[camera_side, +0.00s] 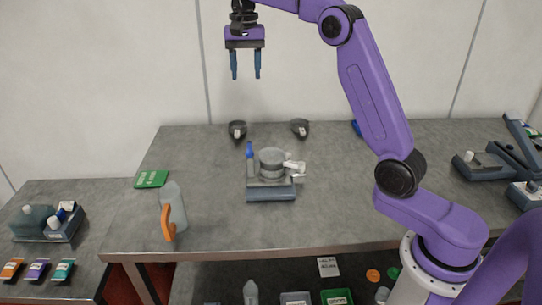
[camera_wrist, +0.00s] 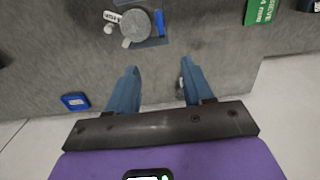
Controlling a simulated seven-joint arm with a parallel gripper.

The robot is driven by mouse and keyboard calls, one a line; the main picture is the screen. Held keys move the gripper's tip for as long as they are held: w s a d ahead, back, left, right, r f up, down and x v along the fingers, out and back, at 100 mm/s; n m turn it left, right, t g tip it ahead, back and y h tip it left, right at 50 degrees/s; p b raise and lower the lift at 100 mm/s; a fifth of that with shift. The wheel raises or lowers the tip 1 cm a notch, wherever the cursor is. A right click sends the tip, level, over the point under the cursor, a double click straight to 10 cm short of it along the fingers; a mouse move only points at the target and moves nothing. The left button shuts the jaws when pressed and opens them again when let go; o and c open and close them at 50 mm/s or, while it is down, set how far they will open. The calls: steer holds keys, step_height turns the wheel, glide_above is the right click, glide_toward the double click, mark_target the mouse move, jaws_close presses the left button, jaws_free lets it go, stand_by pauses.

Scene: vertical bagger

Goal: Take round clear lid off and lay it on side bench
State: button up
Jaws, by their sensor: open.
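My gripper (camera_side: 245,78) is open and empty, pointing down, high above the back of the grey bench. Its two blue fingers (camera_wrist: 160,66) are spread apart in the wrist view. A round grey vessel (camera_side: 272,158) stands on a dark base in the middle of the bench, below and a little right of my gripper. From above, its round top (camera_wrist: 135,24) looks flat and grey; I cannot make out a separate clear lid on it. A lower grey bench (camera_side: 100,190), apparently the side bench, stands at the left.
Two dark holders (camera_side: 237,130) (camera_side: 300,127) stand behind. The side bench carries a bottle tray (camera_side: 70,228) and coloured packs (camera_side: 38,268).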

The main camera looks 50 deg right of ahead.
steer(key=o, duration=0.7)
steer(key=shift+f, duration=0.1)
steer(key=shift+o, duration=1.1)
steer(key=shift+d+f+n, duration=0.1)
steer(key=shift+f+n, duration=0.05)
steer(key=shift+n, duration=0.25)
steer(key=n+g+h, duration=0.1)
steer(key=n, duration=1.6)
glide_toward(272, 150)
steer(key=f, duration=0.6)
steer(key=d+f, duration=0.1)
steer(key=f, duration=0.2)
steer(key=shift+s+f, duration=0.3)
steer(key=shift+s, duration=0.05)
steer(key=c, duration=0.8)
